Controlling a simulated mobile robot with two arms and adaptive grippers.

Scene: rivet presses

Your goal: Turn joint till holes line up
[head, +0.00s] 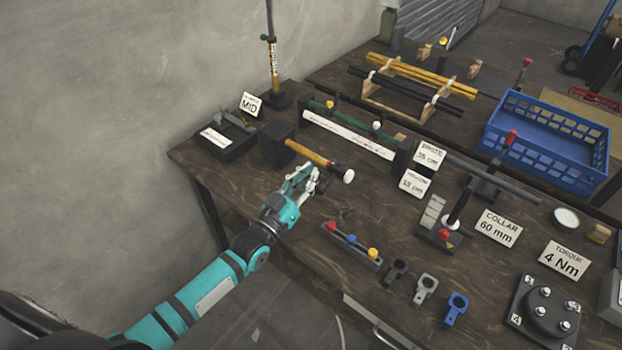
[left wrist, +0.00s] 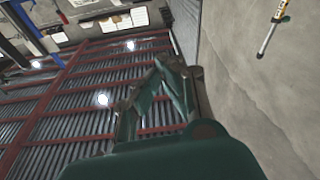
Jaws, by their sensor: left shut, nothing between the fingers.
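My left gripper (head: 308,178) is shut and empty over the left part of the dark wooden bench (head: 262,190), beside the white end of a mallet-like tool with a yellow handle (head: 308,152). In the left wrist view its closed fingers (left wrist: 165,72) have nothing between them, with wall and shutter behind. No joint with holes to line up can be clearly made out. Black, grey and blue ring-ended brackets (head: 455,309) stand at the bench's front edge. A dark round flange with bolts (head: 549,312) sits on a numbered plate at the right. My right gripper is not in view.
A lever press (head: 465,205) stands at centre right, near COLLAR 60 mm (head: 498,228) and TORQUE 4 Nm (head: 564,261) signs. A blue crate (head: 545,152) and a rack of rods (head: 410,92) are behind. An upright pole (head: 272,50) rises at the back left.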

